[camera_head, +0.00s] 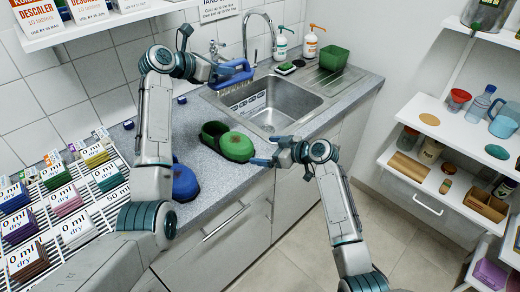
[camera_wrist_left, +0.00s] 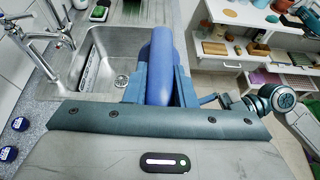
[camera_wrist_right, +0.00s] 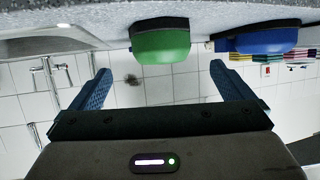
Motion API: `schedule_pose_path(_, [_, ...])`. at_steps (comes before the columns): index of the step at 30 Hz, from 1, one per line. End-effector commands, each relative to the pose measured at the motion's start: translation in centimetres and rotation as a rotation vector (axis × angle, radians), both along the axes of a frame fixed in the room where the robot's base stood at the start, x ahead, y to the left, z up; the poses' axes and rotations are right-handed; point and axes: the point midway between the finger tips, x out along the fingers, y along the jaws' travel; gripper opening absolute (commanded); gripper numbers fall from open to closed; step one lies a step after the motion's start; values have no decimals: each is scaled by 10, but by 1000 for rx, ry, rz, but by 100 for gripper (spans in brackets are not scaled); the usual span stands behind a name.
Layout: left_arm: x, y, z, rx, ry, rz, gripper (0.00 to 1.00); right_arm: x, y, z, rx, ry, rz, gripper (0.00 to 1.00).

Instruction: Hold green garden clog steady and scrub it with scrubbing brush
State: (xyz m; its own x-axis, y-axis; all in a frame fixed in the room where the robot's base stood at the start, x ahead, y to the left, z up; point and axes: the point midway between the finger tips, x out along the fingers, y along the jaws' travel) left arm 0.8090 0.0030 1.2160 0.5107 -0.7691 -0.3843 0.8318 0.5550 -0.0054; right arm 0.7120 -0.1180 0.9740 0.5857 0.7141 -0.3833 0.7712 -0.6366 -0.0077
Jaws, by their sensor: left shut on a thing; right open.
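The green garden clog (camera_head: 238,146) lies on the grey counter in front of the sink; it also shows upside down in the right wrist view (camera_wrist_right: 160,44). My left gripper (camera_head: 222,72) is shut on the blue handle of the scrubbing brush (camera_head: 237,76) and holds it above the sink's left side. The handle fills the gap between the fingers in the left wrist view (camera_wrist_left: 160,67). My right gripper (camera_head: 264,152) is open and empty just right of the clog, at the counter's front edge. Its fingers (camera_wrist_right: 160,85) do not enclose the clog.
A blue clog (camera_head: 185,182) lies left on the counter. The sink (camera_head: 290,97) is behind, with bottles (camera_head: 310,42) and a green tub (camera_head: 334,57) beyond. A rack (camera_head: 110,205) with labelled stacks fills the left. Shelves (camera_head: 425,125) stand at the right.

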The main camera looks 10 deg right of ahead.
Motion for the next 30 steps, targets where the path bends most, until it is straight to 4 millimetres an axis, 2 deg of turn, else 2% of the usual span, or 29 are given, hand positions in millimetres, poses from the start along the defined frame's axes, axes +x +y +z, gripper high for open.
schedule_pose_path(16, [0,0,1,-1,-1,0,0,54,67,-35,3,3,0,100])
schedule_pose_path(22, [0,0,1,-1,-1,0,0,66,80,-42,2,1,-1,100])
schedule_pose_path(30, [0,0,1,-1,-1,0,0,69,84,-45,1,1,-2,100])
